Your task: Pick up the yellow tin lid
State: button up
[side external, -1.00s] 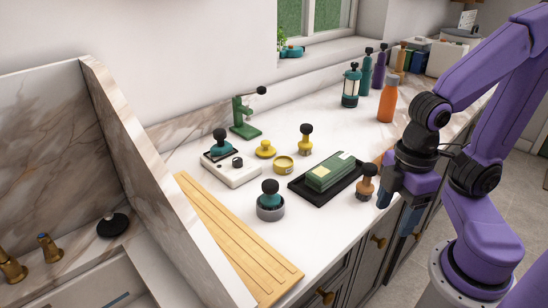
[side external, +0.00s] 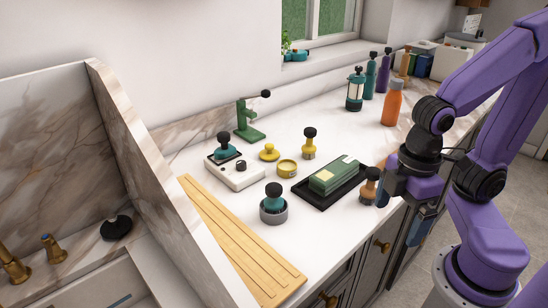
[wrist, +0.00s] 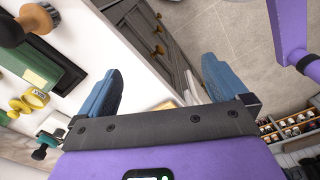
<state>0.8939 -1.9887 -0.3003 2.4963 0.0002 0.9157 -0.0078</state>
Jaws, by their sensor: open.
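The yellow tin lid (side external: 269,153), a small round piece with a knob, lies on the white counter. Just in front of it is the open round yellow tin (side external: 287,169). In the wrist view, yellow round pieces sit at the left edge; the nearer one looks like the tin (wrist: 37,98) and the farther one like the lid (wrist: 18,105). My gripper (side external: 398,220) is at the counter's front edge, well to the right of the lid. In the wrist view my gripper (wrist: 160,65) has its blue fingers wide apart, with nothing between them.
A yellow brush (side external: 309,146), white device (side external: 236,176) and teal brush in a grey cup (side external: 273,205) surround the tin.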

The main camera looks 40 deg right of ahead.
jog(key=w+a+r+n+t, duration=0.1)
jog(key=w+a+r, duration=0.15)
jog(key=w, duration=0.35)
jog(key=w+a+r+n, duration=0.1)
jog(key=w+a+n, duration=0.15)
jog(key=w, duration=0.45)
jog(key=w+a+r+n+h, duration=0.1)
jog(key=w+n+h, duration=0.1)
jog(key=w, duration=1.1)
jog(key=n+h, duration=0.2)
jog(key=n, duration=0.3)
send_near(269, 145)
jog(key=shift+m+t+h, duration=0.25)
jog(key=shift+t+h, duration=0.05)
jog(key=x, duration=1.1)
jog(key=shift+s+a+f, duration=0.25)
jog(key=shift+s+a, duration=0.05)
jog(key=c, duration=1.1)
